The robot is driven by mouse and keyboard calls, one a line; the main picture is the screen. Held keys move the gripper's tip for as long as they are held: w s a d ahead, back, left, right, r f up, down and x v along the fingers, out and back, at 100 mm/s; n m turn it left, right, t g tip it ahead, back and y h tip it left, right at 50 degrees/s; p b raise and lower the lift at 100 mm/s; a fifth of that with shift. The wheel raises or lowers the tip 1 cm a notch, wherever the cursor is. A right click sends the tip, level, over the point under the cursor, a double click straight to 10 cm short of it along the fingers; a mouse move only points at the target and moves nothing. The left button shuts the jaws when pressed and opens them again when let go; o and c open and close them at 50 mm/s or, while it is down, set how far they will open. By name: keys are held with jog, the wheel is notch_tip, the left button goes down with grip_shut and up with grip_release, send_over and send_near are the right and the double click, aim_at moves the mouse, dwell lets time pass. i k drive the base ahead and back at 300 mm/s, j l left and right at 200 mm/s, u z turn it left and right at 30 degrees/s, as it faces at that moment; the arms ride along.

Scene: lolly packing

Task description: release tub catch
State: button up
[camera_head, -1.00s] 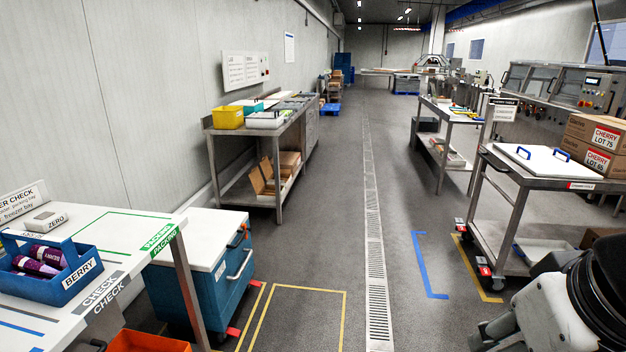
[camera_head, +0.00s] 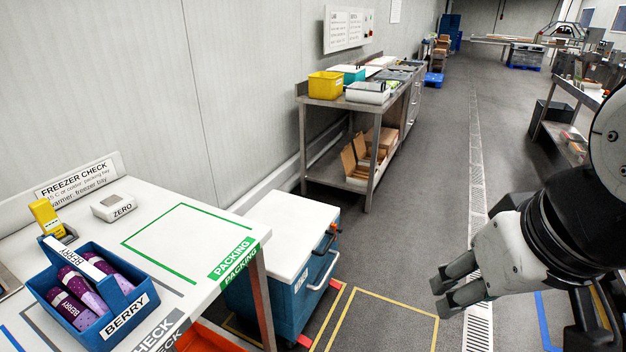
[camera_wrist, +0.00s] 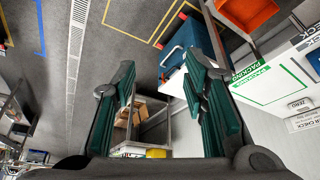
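The tub (camera_head: 267,293) is a blue-teal chest with a white lid (camera_head: 285,220), on the floor right of the packing table. The lid looks shut. A small orange part (camera_head: 333,228), which looks like the catch, sits at the lid's edge above a pale bar handle (camera_head: 325,271). My gripper (camera_head: 438,297) is in the air right of the tub, apart from it, fingers pointing left. In the wrist view my gripper (camera_wrist: 160,78) is open and empty.
The white table (camera_head: 215,215) at left holds a blue BERRY crate (camera_head: 120,312) with several purple packs and a ZERO box (camera_head: 114,208). An orange bin (camera_head: 205,340) is underneath. A steel bench (camera_head: 310,130) stands behind. The floor between tub and gripper is clear.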

aim_at(335, 230)
jog(key=i+l, duration=0.35)
jog(key=i, duration=0.15)
jog(key=i+l+z, duration=0.1)
jog(key=i+l, duration=0.3)
jog(key=i+l+z, duration=0.1)
jog(key=i+l, duration=0.2)
jog(key=i, duration=0.35)
jog(key=i+l, duration=0.3)
jog(key=i, duration=0.2)
